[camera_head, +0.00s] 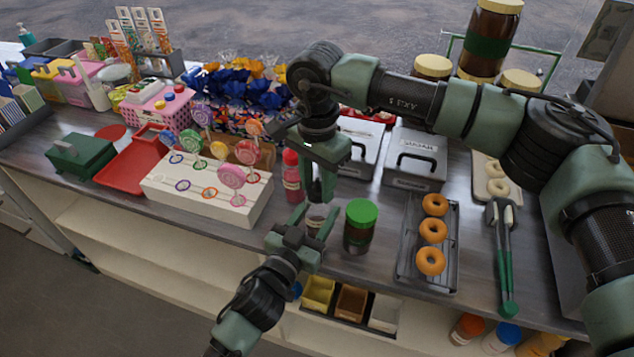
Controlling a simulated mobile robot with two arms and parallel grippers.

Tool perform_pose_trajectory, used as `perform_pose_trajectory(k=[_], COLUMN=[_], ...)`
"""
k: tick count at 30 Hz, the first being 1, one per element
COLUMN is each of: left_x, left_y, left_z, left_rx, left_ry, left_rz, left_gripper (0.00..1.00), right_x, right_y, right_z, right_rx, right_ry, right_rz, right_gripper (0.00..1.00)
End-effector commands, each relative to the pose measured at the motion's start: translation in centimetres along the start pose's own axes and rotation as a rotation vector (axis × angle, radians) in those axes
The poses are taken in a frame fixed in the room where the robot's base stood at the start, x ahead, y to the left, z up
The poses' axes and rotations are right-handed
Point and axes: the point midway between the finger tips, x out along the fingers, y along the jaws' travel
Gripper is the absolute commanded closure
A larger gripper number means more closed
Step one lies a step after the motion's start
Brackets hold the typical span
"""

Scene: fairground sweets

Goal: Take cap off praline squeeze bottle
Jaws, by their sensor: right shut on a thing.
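My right gripper (318,194) comes down from above, its fingers pointing down over a small bottle (316,213). This bottle looks like the praline squeeze bottle, but its label cannot be read. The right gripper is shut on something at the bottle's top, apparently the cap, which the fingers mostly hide. Whether the cap is still seated on the bottle cannot be told. My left gripper (311,222) reaches up from the table's front edge, with its fingers on either side of the bottle. Whether they press on it is unclear.
A green-lidded jar (360,228) stands just right of the bottle, and a red bottle (292,178) stands behind left. A white lollipop stand (237,212) is to the left. A doughnut rack (447,250) and green-handled tongs (503,262) lie to the right.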

Motion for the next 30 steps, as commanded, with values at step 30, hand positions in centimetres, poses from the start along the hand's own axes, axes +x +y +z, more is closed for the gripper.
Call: perform_pose_trajectory(k=[30], left_x=[0.0], left_y=[0.0], left_z=[0.0], left_rx=[0.000], left_ry=[0.001], left_rz=[0.000], left_gripper=[1.00], right_x=[-1.8], right_y=[0.0], right_z=[-0.1], right_rx=[0.001], right_ry=[0.002], right_rz=[-0.001], right_gripper=[1.00])
